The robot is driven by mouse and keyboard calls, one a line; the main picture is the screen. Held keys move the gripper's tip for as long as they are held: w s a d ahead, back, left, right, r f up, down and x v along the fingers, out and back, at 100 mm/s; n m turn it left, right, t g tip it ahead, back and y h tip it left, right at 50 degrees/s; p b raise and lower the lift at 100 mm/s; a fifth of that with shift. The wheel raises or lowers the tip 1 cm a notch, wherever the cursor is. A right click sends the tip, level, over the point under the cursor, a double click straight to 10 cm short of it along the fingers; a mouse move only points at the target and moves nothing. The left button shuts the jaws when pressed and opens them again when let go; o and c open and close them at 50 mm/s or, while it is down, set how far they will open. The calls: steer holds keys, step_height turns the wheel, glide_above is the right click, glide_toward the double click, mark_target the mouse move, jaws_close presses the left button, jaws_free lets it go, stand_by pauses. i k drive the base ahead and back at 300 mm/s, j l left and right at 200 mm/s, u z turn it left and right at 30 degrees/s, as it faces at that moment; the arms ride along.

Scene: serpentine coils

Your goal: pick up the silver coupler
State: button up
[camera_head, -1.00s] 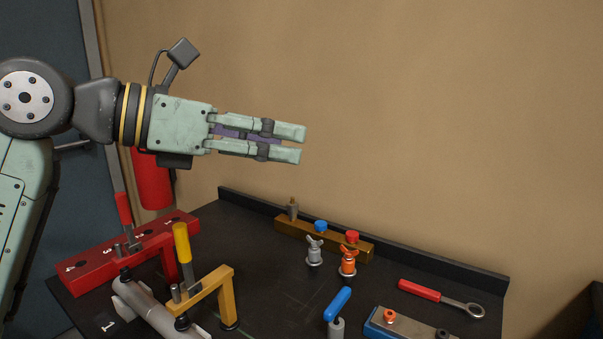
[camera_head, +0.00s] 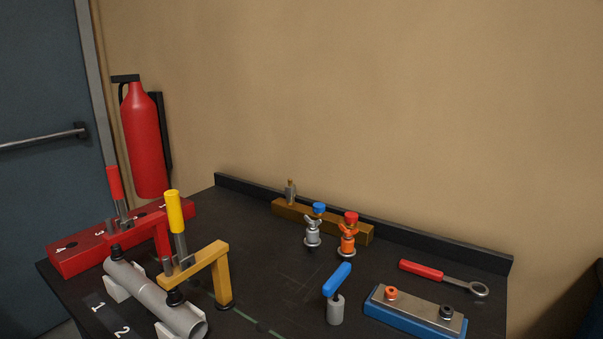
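The silver coupler (camera_head: 313,236), a small grey metal fitting with wing-like ears, stands upright on the black table, in front of a brown block. A blue cap (camera_head: 319,208) shows just above and behind it; I cannot tell whether they touch. A similar orange coupler (camera_head: 347,243) stands close on its right, with a red cap (camera_head: 351,217) above it. My gripper and arm are out of view, so nothing is seen holding the silver coupler.
The brown block (camera_head: 286,209) lies along the table's raised back edge, with a small metal fitting (camera_head: 290,191) on it. Toggle clamps and a grey pipe (camera_head: 150,300) fill the left. A blue-handled part (camera_head: 336,285), blue-based plate (camera_head: 400,320) and red-handled wrench (camera_head: 421,270) lie right.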

mark_target(289, 188)
steer(key=j+z, duration=0.15)
steer(key=j, duration=0.45)
steer(key=k+j+z, duration=0.15)
steer(key=j, duration=0.45)
steer(key=k+j+z, duration=0.1)
steer(key=j, duration=0.5)
steer(key=k+j+z, duration=0.15)
steer(key=j, duration=0.4)
steer(key=k+j+z, duration=0.15)
steer(key=j, duration=0.45)
steer(key=k+j+z, duration=0.15)
steer(key=j, duration=0.4)
steer(key=k+j+z, duration=0.1)
steer(key=k+j, duration=0.15)
steer(key=j, duration=0.25)
steer(key=k+j+z, duration=0.15)
steer(key=j, duration=0.35)
steer(key=i, duration=1.9)
